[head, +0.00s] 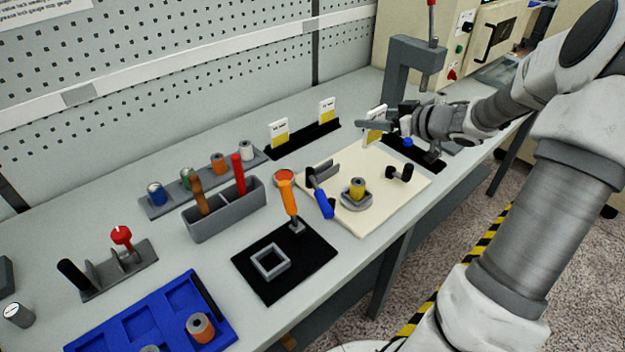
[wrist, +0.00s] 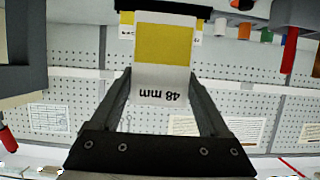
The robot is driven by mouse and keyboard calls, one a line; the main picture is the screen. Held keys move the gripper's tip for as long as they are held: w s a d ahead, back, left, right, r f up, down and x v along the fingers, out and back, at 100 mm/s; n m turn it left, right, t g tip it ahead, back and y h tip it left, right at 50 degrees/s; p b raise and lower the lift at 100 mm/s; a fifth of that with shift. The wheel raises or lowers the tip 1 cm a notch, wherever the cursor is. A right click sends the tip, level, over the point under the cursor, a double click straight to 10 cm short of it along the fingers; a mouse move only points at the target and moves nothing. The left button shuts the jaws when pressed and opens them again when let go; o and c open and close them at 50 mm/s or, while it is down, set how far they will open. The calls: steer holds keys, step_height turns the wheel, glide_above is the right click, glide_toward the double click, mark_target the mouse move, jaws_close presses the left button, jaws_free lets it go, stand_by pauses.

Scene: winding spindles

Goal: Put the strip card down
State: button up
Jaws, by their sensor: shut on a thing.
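My gripper (head: 383,126) is shut on a strip card (head: 374,138), above the bench near the back right corner of the cream board. In the wrist view the card (wrist: 165,50) sits between the fingers (wrist: 160,88), its white end marked "48 mm" and its yellow part away from my palm. A black rack (head: 289,145) holds two upright yellow-and-white cards (head: 279,134) (head: 327,110), left of my gripper. In the wrist view, a black bar (wrist: 160,6) lies at the card's far end; I cannot tell whether they touch.
The cream board (head: 330,215) carries a yellow spool and a blue-handled tool. A grey press (head: 398,62) stands behind my gripper. Left are a grey tool bin (head: 224,217), a row of spools, a black mat (head: 262,290) and a blue tray (head: 120,335).

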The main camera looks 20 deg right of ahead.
steer(key=shift+s+a+f, duration=0.1)
steer(key=shift+s, duration=0.1)
steer(key=shift+w+a+f+b, duration=0.8)
steer(key=shift+a+f+b, duration=0.35)
steer(key=shift+a+f, duration=0.65)
steer(key=shift+w+a+f+b, duration=0.75)
steer(key=shift+a+f+b, duration=0.45)
steer(key=shift+a+f, duration=0.55)
steer(key=shift+w+a+f+b, duration=0.8)
steer(key=shift+a+f+b, duration=0.35)
steer(key=shift+a+f, duration=0.65)
steer(key=shift+d+f, duration=0.1)
steer(key=shift+f, duration=0.15)
steer(key=o, duration=1.2)
